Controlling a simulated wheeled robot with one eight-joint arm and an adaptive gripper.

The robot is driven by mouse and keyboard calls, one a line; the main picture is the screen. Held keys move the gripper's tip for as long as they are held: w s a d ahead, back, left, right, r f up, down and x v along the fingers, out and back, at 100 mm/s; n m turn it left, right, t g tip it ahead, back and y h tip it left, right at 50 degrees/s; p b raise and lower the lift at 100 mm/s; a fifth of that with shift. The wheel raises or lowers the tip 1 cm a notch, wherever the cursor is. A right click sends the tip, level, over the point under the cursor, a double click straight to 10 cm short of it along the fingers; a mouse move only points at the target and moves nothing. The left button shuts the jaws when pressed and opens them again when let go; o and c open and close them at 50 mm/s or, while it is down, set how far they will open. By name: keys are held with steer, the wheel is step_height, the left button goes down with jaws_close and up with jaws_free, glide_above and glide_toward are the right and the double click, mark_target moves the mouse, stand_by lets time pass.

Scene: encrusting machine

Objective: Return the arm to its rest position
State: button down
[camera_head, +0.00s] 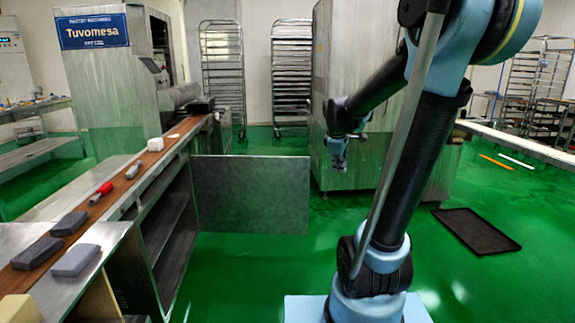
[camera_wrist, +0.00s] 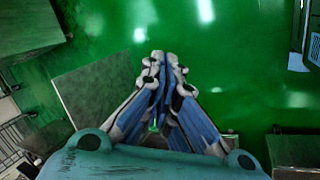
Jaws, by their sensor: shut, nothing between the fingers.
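My arm stands on the right of the head view, reaching up and then bending back down toward the middle. My gripper (camera_head: 338,163) hangs in the air at its end, in front of the large metal cabinet (camera_head: 372,160), pointing down. In the wrist view my gripper (camera_wrist: 161,56) has its fingertips together with nothing between them, above the green floor (camera_wrist: 230,65). It touches no object.
A black tray (camera_head: 476,231) lies on the floor at right. Wire racks (camera_head: 222,80) stand behind.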

steer(key=s+f+m, duration=0.3)
steer(key=s+m, duration=0.1)
steer(key=s, duration=0.5)
steer(key=s+f+m+g+y, duration=0.1)
steer(key=s+f+m, duration=0.3)
steer(key=s, duration=0.5)
steer(key=s+f+m+g, duration=0.1)
steer(key=s+f+m, duration=0.3)
steer(key=s, duration=0.5)
steer(key=shift+s+f+y, duration=0.15)
steer(key=shift+s+y, duration=0.05)
steer(key=shift+y, duration=0.2)
steer(key=shift+a, duration=0.15)
